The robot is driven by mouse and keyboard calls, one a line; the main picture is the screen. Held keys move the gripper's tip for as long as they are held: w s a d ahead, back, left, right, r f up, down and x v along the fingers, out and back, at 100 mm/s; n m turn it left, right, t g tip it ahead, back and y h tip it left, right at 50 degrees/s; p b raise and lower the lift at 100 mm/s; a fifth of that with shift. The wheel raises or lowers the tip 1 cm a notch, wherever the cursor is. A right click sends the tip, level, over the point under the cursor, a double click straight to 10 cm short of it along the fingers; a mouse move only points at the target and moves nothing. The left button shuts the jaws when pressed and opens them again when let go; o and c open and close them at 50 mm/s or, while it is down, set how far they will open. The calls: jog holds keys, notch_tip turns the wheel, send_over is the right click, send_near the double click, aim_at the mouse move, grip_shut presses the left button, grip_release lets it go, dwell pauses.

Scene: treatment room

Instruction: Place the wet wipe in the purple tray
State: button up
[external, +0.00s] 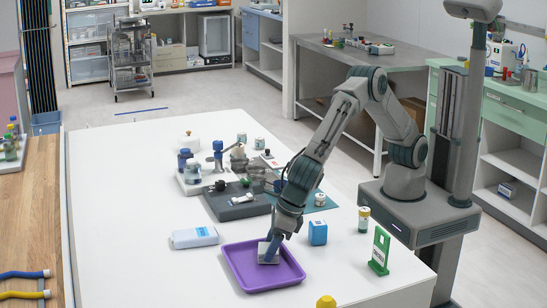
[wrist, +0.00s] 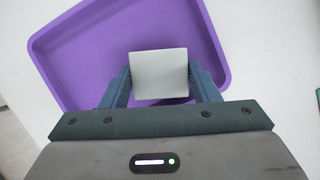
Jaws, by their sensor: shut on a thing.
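The purple tray (external: 240,275) lies on the white table near its front edge. It fills the upper part of the wrist view (wrist: 70,70). My gripper (external: 269,249) points down over the tray. It is shut on a small pale grey-white square packet, the wet wipe (external: 268,256), which sits between the two blue fingers in the wrist view (wrist: 159,74). The wipe is within the tray's outline in both views. I cannot tell whether it touches the tray floor.
A white-and-blue pack (external: 194,237) lies left of the tray. A blue box (external: 318,232), a small jar (external: 364,218) and a green stand (external: 380,252) are to its right. A dark grey tray (external: 236,203) with small items lies behind. The table's left part is clear.

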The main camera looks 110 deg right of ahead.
jog(key=shift+f, duration=0.15)
jog(key=o, duration=1)
jog(key=shift+c, duration=0.2)
jog(key=v, duration=1.2)
jog(key=shift+r, duration=0.2)
